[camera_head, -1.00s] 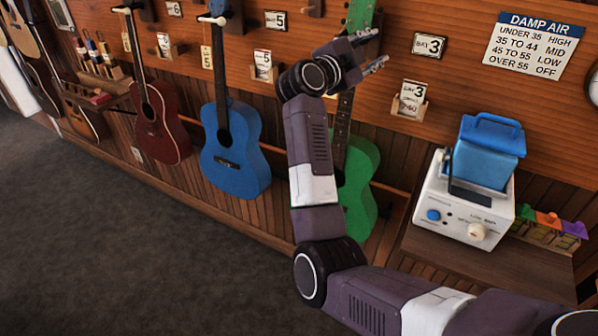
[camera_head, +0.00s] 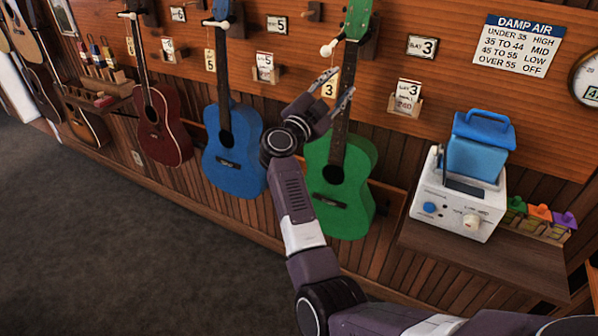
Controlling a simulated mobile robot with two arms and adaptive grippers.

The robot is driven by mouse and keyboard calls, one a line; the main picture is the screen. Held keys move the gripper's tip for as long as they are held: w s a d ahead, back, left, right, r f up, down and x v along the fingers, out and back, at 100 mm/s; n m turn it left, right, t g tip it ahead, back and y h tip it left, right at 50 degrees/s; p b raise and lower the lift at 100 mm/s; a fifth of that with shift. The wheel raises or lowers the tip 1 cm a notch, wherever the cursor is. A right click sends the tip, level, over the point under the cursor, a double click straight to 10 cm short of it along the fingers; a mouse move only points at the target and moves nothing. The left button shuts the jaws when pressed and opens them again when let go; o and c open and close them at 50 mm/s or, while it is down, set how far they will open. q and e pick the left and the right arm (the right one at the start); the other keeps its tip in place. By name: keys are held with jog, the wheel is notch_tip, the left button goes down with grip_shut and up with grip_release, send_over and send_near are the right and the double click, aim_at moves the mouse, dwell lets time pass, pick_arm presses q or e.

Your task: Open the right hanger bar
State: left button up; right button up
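The right hanger bar (camera_head: 329,49) is a short pale bar with a rounded end. It shows at the neck of the green ukulele (camera_head: 338,193), its rounded end sticking out to the left; I cannot tell exactly how it sits across the neck. The ukulele hangs upright from a dark wooden hanger (camera_head: 371,38). My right gripper (camera_head: 341,83) is below the bar and apart from it in the picture, its fingers spread and empty, one on each side of the neck as seen here. The number 3 tag (camera_head: 329,87) is partly hidden by it. My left gripper is not in view.
A blue ukulele (camera_head: 232,160) and a red one (camera_head: 163,130) hang to the left, with a similar pale bar (camera_head: 215,23) at the blue one. A card holder (camera_head: 404,105) is on the wall. A white device (camera_head: 459,197) stands on a shelf at right.

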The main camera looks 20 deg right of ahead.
jog(key=w+a+f+n+t+y+b, duration=0.1)
jog(key=a+f+n, duration=0.4)
jog(key=f, duration=0.7)
jog(key=a+f+n+t+y+b, duration=0.3)
jog(key=a+f+n+t+y, duration=0.2)
jog(key=f, duration=0.7)
jog(key=shift+w+f+n+t+y, duration=0.35)
jog(key=shift+n+y, duration=0.25)
jog(key=shift+y, duration=0.2)
jog(key=shift+c, duration=0.5)
